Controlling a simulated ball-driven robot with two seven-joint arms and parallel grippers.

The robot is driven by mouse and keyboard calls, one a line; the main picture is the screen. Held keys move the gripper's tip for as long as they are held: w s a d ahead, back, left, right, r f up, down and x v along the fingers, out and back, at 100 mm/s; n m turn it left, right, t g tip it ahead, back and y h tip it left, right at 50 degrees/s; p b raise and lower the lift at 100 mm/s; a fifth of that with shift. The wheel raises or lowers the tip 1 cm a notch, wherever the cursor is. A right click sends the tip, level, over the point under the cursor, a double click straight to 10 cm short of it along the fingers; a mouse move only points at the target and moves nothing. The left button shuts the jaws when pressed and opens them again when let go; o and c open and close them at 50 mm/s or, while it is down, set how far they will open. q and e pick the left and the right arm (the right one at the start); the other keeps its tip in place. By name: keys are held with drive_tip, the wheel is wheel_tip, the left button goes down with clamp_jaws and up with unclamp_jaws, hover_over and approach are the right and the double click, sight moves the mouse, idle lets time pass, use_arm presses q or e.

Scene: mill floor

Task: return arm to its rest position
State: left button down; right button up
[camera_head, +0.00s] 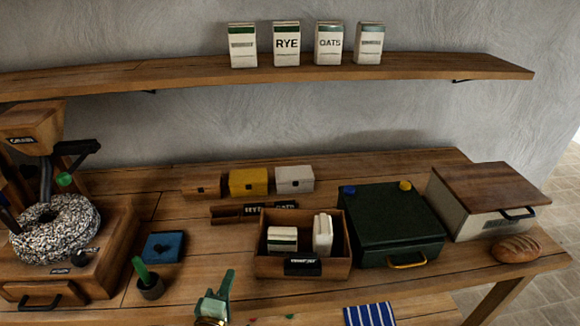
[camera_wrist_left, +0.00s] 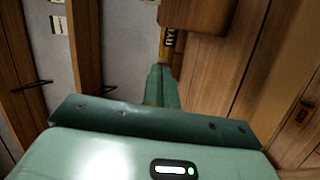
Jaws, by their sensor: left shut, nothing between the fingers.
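My left gripper (camera_head: 222,287) is green and shows at the bottom of the head view, low over the front of the wooden workbench (camera_head: 205,245). It is shut with nothing between its fingers. In the left wrist view the shut fingers (camera_wrist_left: 160,84) point away from the camera, past the green gripper body. In the head view the gripper is in front and to the left of a wooden box (camera_head: 335,268), apart from it. Most of the left arm is hidden below the picture edge. My right gripper is in neither view.
The wooden box holds white packets. A dark green case (camera_head: 400,222), a lidded bin (camera_head: 470,225) and a bread loaf (camera_head: 515,249) stand right. A stone mill (camera_head: 50,230), blue box (camera_head: 163,247) and small pot (camera_head: 150,290) stand left. A shelf (camera_head: 190,75) with several packets hangs above.

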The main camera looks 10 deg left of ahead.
use_arm(q)
drive_tip(key=s+d+m+g+h, duration=0.2)
drive_tip(key=s+m+g, duration=0.5)
drive_tip(key=m, duration=0.8)
drive_tip(key=s+a+r+m+g+y, duration=0.4)
drive_tip(key=s+a+r+m+y, duration=0.25)
drive_tip(key=s+a+m, duration=0.4)
drive_tip(key=s+d+f+n+g+h+b, duration=0.1)
drive_tip(key=s+d+f, duration=0.15)
drive_tip(key=f, duration=1.25)
drive_tip(key=s+d+f+n+g+h+b, duration=0.15)
drive_tip(key=s+f, duration=0.25)
drive_tip(key=f, duration=1)
drive_tip(key=s+f+n+g+h, duration=0.1)
drive_tip(key=s+f+n+g, duration=0.1)
drive_tip(key=s+f, duration=1.4)
drive_tip(key=s+g, duration=0.1)
drive_tip(key=s, duration=0.2)
drive_tip(key=shift+a+n, duration=0.3)
drive_tip(key=shift+a, duration=0.05)
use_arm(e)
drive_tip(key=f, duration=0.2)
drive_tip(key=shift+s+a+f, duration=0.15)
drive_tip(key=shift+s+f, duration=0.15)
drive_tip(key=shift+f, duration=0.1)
